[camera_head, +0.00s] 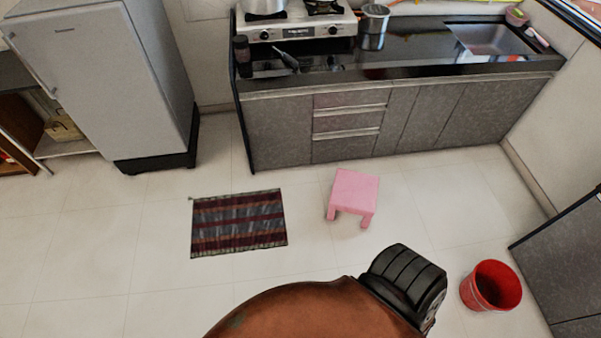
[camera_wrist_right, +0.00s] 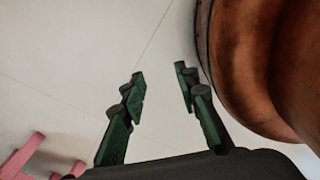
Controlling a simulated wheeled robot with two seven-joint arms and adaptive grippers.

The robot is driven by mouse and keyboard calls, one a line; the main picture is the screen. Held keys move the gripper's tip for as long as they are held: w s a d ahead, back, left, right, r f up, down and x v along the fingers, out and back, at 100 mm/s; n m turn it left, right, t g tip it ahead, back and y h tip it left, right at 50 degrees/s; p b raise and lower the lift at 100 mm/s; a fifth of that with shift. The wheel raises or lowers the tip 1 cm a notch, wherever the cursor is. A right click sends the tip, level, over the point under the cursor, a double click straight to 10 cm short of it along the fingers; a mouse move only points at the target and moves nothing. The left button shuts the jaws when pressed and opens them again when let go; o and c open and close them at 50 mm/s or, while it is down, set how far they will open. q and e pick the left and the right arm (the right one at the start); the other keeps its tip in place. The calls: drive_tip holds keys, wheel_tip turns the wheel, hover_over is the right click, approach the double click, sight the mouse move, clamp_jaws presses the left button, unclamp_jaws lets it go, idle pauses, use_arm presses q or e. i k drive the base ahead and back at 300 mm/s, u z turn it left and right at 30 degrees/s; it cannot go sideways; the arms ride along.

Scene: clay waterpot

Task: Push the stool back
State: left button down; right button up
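A small pink stool (camera_head: 354,194) stands upright on the tiled floor, in front of the kitchen counter. Part of its pink legs shows at the lower left of the right wrist view (camera_wrist_right: 22,158). My right gripper (camera_wrist_right: 160,75) is open, with only floor visible between its fingers. It is apart from the stool, beside a large brown clay pot (camera_wrist_right: 240,60). The pot also fills the bottom middle of the head view (camera_head: 300,312), and what supports it is hidden. In the head view a dark ridged part of my right arm shows beside the pot; the fingers are hidden there. My left gripper is not in view.
A striped mat (camera_head: 238,222) lies left of the stool. A red bucket (camera_head: 491,286) stands at the lower right. The grey counter (camera_head: 280,131) is behind the stool, with a narrow strip of floor between. A fridge (camera_head: 98,75) stands at the left.

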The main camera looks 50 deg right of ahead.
sight(356, 193)
drive_tip(key=i, duration=2.85)
drive_tip(key=z, duration=4.2)
